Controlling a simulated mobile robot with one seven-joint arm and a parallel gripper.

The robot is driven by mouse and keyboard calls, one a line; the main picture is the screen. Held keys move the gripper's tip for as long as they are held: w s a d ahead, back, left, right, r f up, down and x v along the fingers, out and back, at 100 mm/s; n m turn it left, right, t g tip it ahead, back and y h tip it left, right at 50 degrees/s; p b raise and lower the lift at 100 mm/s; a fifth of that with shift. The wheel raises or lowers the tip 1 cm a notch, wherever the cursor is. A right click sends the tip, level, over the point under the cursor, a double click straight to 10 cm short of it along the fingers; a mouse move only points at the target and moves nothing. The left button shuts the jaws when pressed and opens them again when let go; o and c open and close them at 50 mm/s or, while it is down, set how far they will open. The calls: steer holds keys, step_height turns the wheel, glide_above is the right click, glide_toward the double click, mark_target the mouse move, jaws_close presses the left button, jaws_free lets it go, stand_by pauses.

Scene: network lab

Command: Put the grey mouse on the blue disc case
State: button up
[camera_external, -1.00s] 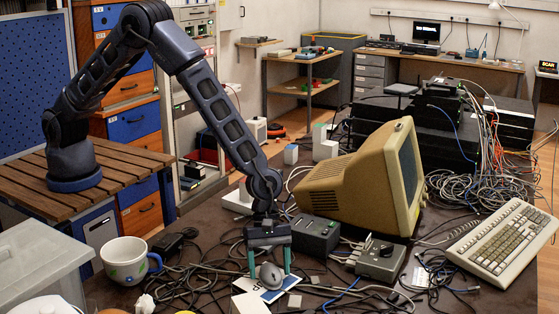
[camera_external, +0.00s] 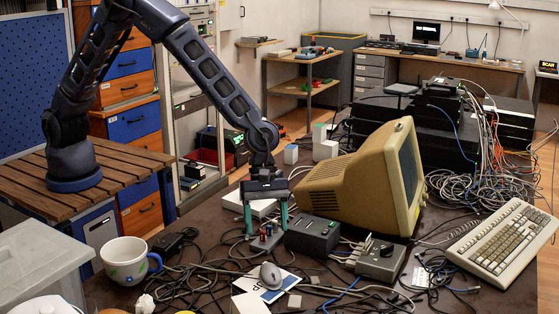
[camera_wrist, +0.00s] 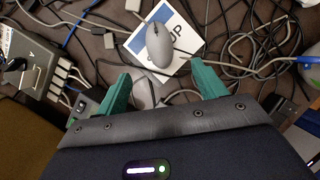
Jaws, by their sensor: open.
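The grey mouse (camera_external: 270,275) lies on a flat white case with blue on its cover (camera_external: 288,283), near the front of the dark table. The fingers also show in the wrist view (camera_wrist: 160,76), apart from the mouse.
A black box (camera_external: 313,235) and a grey switch box (camera_external: 381,261) stand to the right, before a beige monitor (camera_external: 350,185). A white mug (camera_external: 124,262) stands left. A keyboard (camera_external: 503,243) lies right. Cables cover much of the table.

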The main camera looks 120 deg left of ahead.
steer(key=s+d+r+m, duration=0.1)
steer(key=s+r+m, duration=0.5)
steer(key=s+r, duration=0.6)
steer(key=s+d+r+m, duration=0.2)
steer(key=s+r+m, duration=0.55)
steer(key=r, duration=0.65)
steer(key=s+a+r+m+t+y, duration=0.1)
steer(key=s+r+m, duration=0.2)
steer(key=s, duration=1.3)
steer(key=s+a+r+m+y, duration=0.1)
steer(key=s+r+m+y, duration=0.1)
steer(key=s+m, duration=0.8)
steer(key=s+r, duration=0.1)
steer(key=s, duration=0.6)
steer(key=shift+s+t+y, duration=0.3)
steer(key=shift+t, duration=0.1)
